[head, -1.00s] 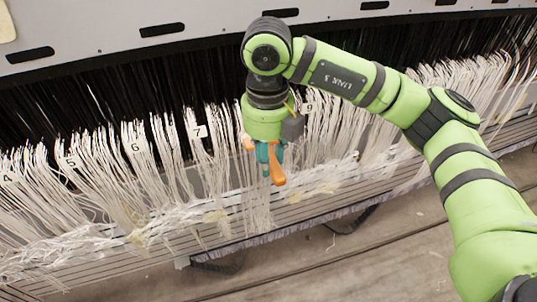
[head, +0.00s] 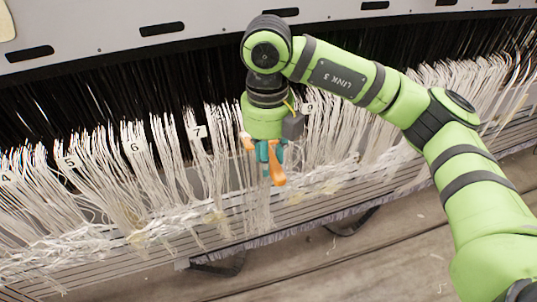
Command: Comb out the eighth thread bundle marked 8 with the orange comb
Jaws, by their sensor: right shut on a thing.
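My right gripper (head: 264,156) has teal fingers and points down at the middle of the row of threads. It is shut on the orange comb (head: 278,170), whose lower end sticks out below the fingers. The comb is in front of the white thread bundle (head: 254,205) just right of the bundle marked 7 (head: 199,132). The mark 8 does not show; my right arm and gripper cover that part. I cannot tell whether the comb's teeth touch the threads. My left gripper is not in view.
Bundles marked 5 (head: 70,162), 6 (head: 135,147) and 9 (head: 308,107) hang on either side. A slotted grey beam (head: 110,40) runs along the top. Striped bars (head: 110,265) lie below the threads.

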